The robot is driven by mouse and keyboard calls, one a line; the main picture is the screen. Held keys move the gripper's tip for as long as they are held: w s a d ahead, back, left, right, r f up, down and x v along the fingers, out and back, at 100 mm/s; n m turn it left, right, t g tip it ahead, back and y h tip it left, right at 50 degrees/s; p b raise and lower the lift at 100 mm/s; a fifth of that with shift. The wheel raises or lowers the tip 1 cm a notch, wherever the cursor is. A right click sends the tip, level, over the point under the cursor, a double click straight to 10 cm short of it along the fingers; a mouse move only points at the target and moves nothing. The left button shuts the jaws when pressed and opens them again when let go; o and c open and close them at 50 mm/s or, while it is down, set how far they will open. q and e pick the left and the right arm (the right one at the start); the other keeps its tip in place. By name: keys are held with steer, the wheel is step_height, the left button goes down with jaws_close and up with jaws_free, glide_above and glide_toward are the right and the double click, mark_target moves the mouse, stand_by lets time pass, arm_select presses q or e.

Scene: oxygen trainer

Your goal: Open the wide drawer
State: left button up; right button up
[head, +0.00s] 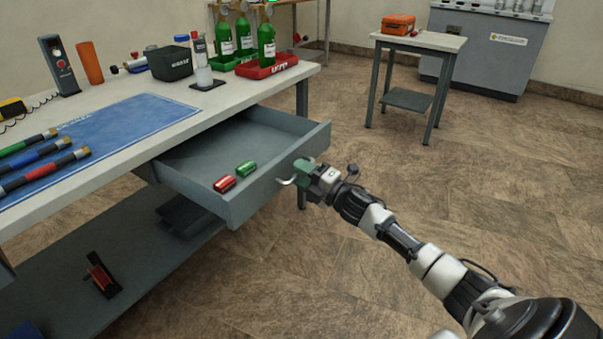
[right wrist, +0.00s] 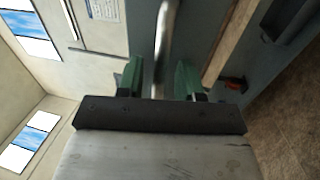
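The wide drawer (head: 245,203) under the workbench top is pulled well out, its grey tray showing. A red cylinder (head: 224,184) and a green cylinder (head: 246,168) lie in it near the front. Its curved metal handle (head: 287,182) is on the front panel. My right gripper (head: 303,172) is at the handle. In the right wrist view the handle bar (right wrist: 166,50) runs between the two green fingers (right wrist: 160,78), with visible gaps beside it, so the gripper looks open around the bar. My left gripper is not in view.
The workbench (head: 225,93) carries bottles in a red tray (head: 268,69), a black bin (head: 170,63), a blue mat (head: 110,130) and several tools. A lower shelf (head: 130,250) holds a red-and-black item. A side table (head: 418,39) with an orange case stands behind. The floor at right is clear.

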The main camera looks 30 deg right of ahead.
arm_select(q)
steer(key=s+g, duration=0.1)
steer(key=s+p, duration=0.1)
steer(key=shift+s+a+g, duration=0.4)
arm_select(e)
steer(key=v, duration=1)
steer(key=shift+s+d, duration=0.15)
steer(key=shift+s, duration=0.2)
steer(key=shift+f, duration=0.15)
